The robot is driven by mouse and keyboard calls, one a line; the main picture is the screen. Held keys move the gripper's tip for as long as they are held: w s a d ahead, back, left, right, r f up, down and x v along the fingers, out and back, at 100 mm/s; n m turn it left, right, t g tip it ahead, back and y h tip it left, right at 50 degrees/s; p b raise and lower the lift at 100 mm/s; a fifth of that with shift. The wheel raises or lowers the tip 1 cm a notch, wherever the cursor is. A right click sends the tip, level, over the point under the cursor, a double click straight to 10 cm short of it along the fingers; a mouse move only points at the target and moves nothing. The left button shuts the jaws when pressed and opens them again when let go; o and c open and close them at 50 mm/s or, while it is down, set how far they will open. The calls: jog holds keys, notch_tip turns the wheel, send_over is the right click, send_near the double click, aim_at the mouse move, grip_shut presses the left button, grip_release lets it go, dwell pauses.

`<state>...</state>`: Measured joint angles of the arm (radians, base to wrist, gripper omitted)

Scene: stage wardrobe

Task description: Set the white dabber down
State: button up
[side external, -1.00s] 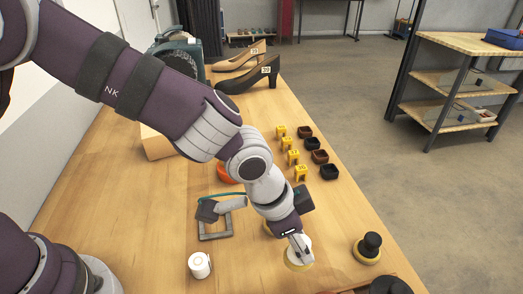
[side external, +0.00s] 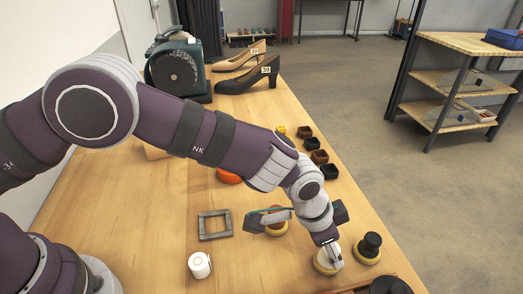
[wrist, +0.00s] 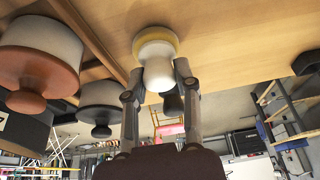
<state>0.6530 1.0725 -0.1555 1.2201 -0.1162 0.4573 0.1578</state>
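The white dabber (side external: 327,262) has a white knob on a yellow-edged round pad. It stands upright at the right front part of the table in the side view. In the wrist view the white dabber (wrist: 155,62) has its knob between my two fingers. My gripper (side external: 329,243) points down over it, and in the wrist view the fingers (wrist: 159,70) sit close against both sides of the knob. Whether the pad touches the table cannot be told. A black dabber (side external: 369,245) with a yellowish pad stands just right of it.
A grey square frame (side external: 215,226) and a white roll (side external: 199,265) lie further left. Dark cups (side external: 319,157) line the right edge.

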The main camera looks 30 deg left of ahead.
jog(key=o, duration=0.3)
jog(key=shift+r, duration=0.35)
jog(key=v, duration=1.1)
jog(key=s+a+r+n+t+y, duration=0.15)
jog(key=a+r+n, duration=0.4)
jog(key=a, duration=0.75)
jog(key=s+a+n, duration=0.1)
jog(key=s+a, duration=0.2)
jog(key=s+a+r+n+y, duration=0.1)
jog(key=s+a, duration=0.2)
jog(key=a, duration=0.1)
jog(key=s+a+r+n+t, duration=0.1)
jog(key=s+a, duration=0.2)
jog(key=a, duration=0.1)
jog(key=shift+a+r+n+y, duration=0.1)
jog(key=shift+n+y, duration=0.15)
jog(key=shift+y, duration=0.1)
